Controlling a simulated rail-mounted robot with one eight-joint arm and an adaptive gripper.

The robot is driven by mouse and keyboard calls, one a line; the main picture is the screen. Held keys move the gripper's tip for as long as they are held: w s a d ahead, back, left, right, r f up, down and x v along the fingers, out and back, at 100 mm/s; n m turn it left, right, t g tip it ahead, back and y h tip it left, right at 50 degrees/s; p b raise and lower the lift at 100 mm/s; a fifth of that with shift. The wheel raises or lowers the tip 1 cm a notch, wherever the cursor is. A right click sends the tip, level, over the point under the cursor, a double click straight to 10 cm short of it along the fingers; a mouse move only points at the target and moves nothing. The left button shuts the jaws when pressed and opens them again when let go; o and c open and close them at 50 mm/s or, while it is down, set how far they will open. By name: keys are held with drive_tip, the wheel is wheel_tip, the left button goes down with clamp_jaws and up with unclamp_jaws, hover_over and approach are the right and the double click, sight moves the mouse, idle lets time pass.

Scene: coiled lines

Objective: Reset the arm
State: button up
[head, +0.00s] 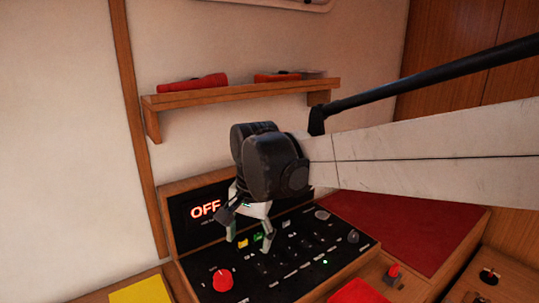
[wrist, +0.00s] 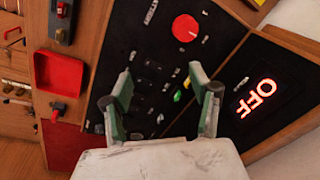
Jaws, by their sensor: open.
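My gripper (head: 250,232) hangs over the black control panel (head: 290,283) in the head view, with its fingers pointing down at the panel. In the wrist view my gripper (wrist: 160,98) shows two spread green-grey fingers with nothing held between them. The panel (wrist: 125,35) carries a red knob (wrist: 185,28), small switches and coloured buttons. The red knob also shows in the head view (head: 222,280), left of the fingers. A lit display (head: 205,209) reads OFF and stands behind the panel. I cannot tell whether the fingertips touch the panel.
A dark red surface (head: 400,225) lies right of the panel. A yellow item (head: 142,291) is at lower left. A red tray (wrist: 60,82) shows in the wrist view.

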drive_tip(key=s+d+n+t, duration=0.1)
drive_tip(key=s+d+t, duration=0.1)
drive_tip(key=s+d, duration=0.3)
drive_tip(key=s+d+f+n+t, duration=0.1)
drive_tip(key=s+d, duration=0.4)
drive_tip(key=d, duration=0.7)
drive_tip(key=s+d+f+n+t+h, duration=0.1)
drive_tip(key=s+d+t, duration=0.1)
drive_tip(key=s+d, duration=0.3)
drive_tip(key=shift+s+d+t, duration=0.25)
drive_tip(key=shift+d+t, duration=0.15)
drive_tip(key=shift+d, duration=1.45)
